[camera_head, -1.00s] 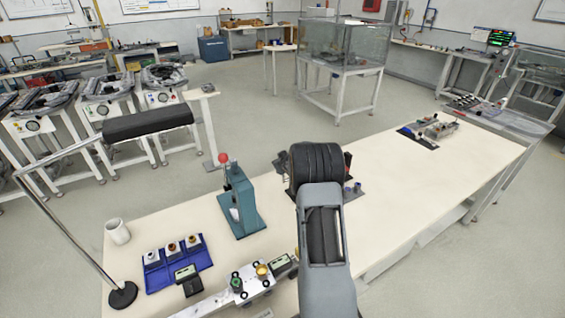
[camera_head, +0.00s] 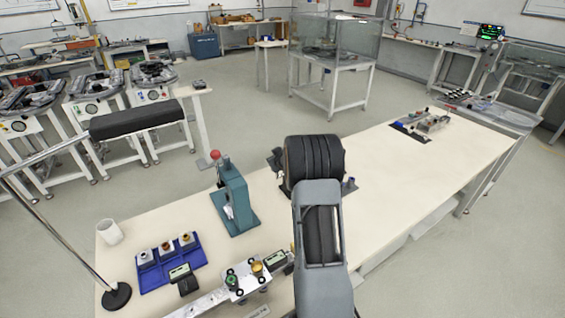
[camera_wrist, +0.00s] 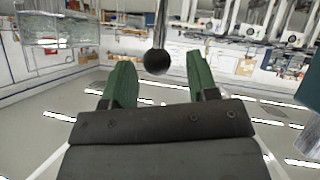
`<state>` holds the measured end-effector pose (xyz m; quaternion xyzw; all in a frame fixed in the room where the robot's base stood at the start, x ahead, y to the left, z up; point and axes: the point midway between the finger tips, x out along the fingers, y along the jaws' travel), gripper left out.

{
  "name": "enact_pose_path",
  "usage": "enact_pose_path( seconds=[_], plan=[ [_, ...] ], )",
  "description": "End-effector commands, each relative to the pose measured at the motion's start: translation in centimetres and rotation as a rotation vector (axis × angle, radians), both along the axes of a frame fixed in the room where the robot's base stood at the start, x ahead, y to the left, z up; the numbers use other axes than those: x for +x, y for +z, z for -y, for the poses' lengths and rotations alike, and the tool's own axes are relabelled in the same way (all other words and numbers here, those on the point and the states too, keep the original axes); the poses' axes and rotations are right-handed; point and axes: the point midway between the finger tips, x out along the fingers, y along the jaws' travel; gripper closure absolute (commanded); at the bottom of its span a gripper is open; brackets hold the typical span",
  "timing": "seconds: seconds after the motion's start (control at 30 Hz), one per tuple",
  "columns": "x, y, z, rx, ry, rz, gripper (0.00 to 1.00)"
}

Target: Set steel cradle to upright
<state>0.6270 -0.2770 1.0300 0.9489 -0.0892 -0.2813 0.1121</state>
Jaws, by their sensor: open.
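My gripper (camera_wrist: 159,66) is open, with two green fingers spread apart in the wrist view. A dark ball knob (camera_wrist: 157,62) on a thin metal rod shows between the fingertips; I cannot tell its depth or whether a finger touches it. In the head view my dark wrist hangs over the middle of the bench and hides what lies beneath. Parts of a dark fixture with a small blue piece (camera_head: 349,185) show beside it. I cannot make out the steel cradle for certain, nor its tilt.
A teal press (camera_head: 235,198) with a red knob stands left of my arm. A blue tray (camera_head: 150,278), a white mug (camera_head: 109,232) and a fixture with green and yellow knobs (camera_head: 247,277) are at the front left.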

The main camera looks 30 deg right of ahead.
Motion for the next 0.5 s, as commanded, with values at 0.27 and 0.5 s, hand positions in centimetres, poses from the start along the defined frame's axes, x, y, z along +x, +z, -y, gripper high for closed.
enact_pose_path(
  seconds=[0.27, 0.5],
  plan=[
    [-4.8, 3.0, -1.3, 0.0, -0.002, 0.002, 0.46],
    [-7.7, 4.8, -2.2, 0.0, 0.0, -0.001, 0.46]
  ],
)
